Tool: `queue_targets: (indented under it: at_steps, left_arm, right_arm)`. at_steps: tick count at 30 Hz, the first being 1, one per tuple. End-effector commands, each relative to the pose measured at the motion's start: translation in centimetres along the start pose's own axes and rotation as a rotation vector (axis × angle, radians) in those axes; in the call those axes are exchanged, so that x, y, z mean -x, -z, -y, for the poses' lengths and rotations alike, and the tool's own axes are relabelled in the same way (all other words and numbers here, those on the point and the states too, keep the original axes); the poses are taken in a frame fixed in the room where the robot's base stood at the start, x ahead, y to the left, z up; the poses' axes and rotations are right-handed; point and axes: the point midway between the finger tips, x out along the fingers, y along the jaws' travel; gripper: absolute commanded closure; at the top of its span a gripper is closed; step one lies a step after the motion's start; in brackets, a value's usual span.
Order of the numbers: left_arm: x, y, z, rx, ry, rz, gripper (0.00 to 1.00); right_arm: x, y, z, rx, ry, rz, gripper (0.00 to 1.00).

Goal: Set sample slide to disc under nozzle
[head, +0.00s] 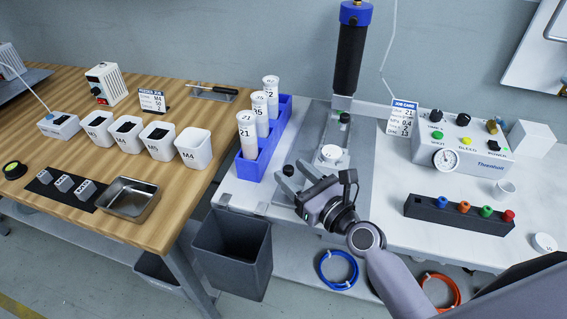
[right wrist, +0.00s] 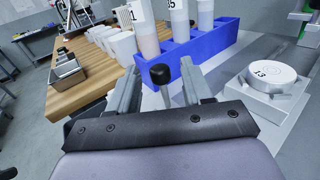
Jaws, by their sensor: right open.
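The white disc marked 13 (right wrist: 272,75) sits on a light block on the metal plate; it also shows in the head view (head: 332,153). The black dispenser barrel (head: 350,60) with a blue cap stands upright behind the disc, with a dark tip part (head: 345,118) below it. My right gripper (head: 294,175) is open, left of the disc and low over the bench. In the right wrist view, a black-knobbed lever (right wrist: 160,74) stands between its fingers (right wrist: 166,85), with gaps visible on both sides. Whether they touch it lower down is hidden. My left gripper is out of view.
A blue rack (head: 252,166) with white numbered tubes stands left of the plate. A grey control box (head: 459,150) and dark holder with coloured tips (head: 460,215) lie right. A grey bin (head: 232,255) hangs in front. White cups (head: 193,148) stand on the wooden table.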

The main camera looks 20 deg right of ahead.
Motion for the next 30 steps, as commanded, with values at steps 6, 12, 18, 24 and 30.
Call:
queue_targets:
  at_steps: [6,12,18,24,30]
  left_arm:
    - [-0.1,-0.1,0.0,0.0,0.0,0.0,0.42]
    - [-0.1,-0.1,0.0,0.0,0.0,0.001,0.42]
    - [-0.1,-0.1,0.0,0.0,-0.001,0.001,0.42]
    - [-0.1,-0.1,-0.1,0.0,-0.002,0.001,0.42]
    - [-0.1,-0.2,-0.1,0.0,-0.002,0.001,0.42]
  right_arm:
    - [-2.8,0.0,0.0,0.002,-0.001,0.001,0.5]
    - [-4.0,0.0,0.0,0.003,0.0,0.0,0.5]
    - [-4.0,0.0,-0.1,0.004,-0.001,-0.001,0.5]
    - [-4.0,0.0,-0.1,0.004,-0.001,-0.001,0.89]
    - [-4.1,0.1,0.1,0.005,-0.001,-0.001,1.0]
